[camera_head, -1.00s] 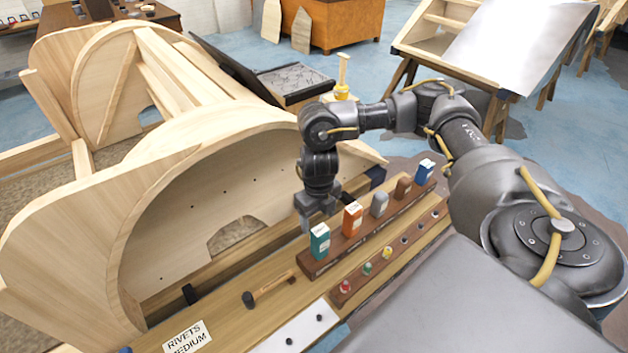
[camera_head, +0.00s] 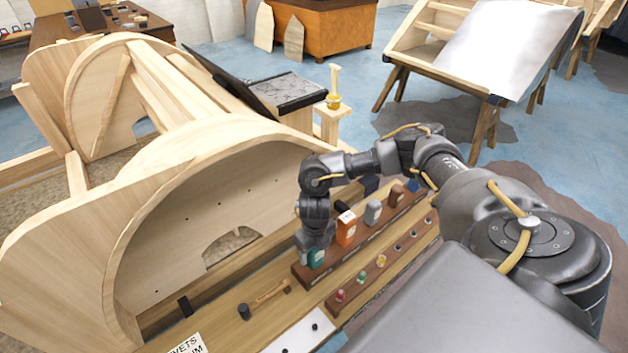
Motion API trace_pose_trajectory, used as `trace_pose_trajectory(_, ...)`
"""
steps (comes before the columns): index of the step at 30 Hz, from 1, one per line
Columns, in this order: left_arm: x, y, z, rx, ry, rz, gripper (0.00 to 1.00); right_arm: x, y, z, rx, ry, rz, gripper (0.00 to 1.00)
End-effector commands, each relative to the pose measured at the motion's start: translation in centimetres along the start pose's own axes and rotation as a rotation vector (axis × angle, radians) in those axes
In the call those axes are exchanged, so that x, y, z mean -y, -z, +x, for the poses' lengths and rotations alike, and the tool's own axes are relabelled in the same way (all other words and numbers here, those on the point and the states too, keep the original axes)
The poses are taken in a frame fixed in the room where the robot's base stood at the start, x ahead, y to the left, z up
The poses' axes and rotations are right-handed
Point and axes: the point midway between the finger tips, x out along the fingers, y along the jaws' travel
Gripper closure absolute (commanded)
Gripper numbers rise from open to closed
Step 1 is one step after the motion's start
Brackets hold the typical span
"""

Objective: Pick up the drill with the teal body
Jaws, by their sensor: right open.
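The teal drill (camera_head: 316,260) stands at the near left end of a dark wooden rack (camera_head: 325,274) on the bench. My right gripper (camera_head: 311,251) points down at the teal drill and overlaps its upper part in the picture. The gripper is open. Its fingertips are small and partly hidden, so I cannot tell whether they straddle or touch the drill. My left gripper is not in view.
In the same rack stand an orange block (camera_head: 346,229), a grey one (camera_head: 373,213) and a brown one (camera_head: 396,194). A lower strip (camera_head: 350,291) holds small coloured pieces. A hammer (camera_head: 268,296) lies left of the rack. A large wooden frame (camera_head: 190,215) rises behind.

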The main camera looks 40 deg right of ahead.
Motion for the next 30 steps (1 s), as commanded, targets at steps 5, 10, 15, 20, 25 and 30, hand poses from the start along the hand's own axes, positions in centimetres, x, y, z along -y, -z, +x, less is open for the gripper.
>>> trace_pose_trajectory(5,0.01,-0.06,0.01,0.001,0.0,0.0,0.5,0.0,-0.04,0.16,0.001,0.0,-0.001,0.33)
trace_pose_trajectory(10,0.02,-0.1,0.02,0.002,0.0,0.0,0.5,-0.01,-0.04,0.14,0.001,0.0,-0.001,0.47)
trace_pose_trajectory(15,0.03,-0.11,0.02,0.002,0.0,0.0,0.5,-0.01,-0.05,0.12,0.001,0.0,-0.001,0.69)
trace_pose_trajectory(20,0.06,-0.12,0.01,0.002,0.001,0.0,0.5,0.0,-0.05,0.11,0.001,0.0,-0.001,0.9)
trace_pose_trajectory(25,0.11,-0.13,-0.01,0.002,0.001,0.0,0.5,-0.02,-0.12,0.02,0.003,0.0,0.0,0.9)
trace_pose_trajectory(30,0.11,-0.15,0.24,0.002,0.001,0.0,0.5,-0.07,-0.15,-0.26,0.004,-0.002,-0.001,0.9)
